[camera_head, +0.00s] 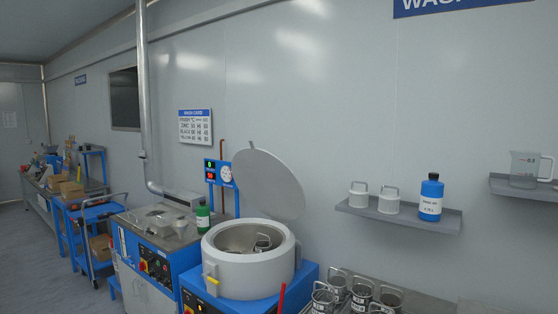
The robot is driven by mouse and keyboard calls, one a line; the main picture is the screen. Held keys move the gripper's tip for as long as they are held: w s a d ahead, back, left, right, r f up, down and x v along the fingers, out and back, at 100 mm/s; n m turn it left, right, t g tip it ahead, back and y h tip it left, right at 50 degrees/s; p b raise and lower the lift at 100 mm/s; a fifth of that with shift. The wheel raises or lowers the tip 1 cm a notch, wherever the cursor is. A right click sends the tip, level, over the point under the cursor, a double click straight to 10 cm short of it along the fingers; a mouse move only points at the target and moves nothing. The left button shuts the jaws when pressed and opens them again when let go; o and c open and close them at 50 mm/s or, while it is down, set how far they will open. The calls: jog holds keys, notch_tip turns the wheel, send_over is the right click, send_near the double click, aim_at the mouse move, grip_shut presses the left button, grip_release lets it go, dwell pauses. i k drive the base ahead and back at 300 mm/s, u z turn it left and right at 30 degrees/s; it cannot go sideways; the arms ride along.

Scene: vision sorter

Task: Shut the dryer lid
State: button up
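The dryer (246,268) is a round white drum on a blue base in the middle of the camera_head view. Its lid (268,184) is a grey disc standing raised and tilted behind and to the right of the drum, so the dryer is open. A metal basket with a handle (262,243) shows inside the drum. A small yellow piece (212,280) sits on the drum's front left. My gripper is not in view.
Several metal baskets (360,293) stand at the right of the dryer. A red rod (282,297) rises near its front right. A wall shelf (398,216) holds white canisters and a blue bottle (431,198). A blue machine with a steel top (150,246) stands left.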

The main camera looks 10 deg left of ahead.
aim_at(266, 181)
jog(key=u, duration=0.05)
jog(key=i, duration=1)
jog(key=z, duration=0.05)
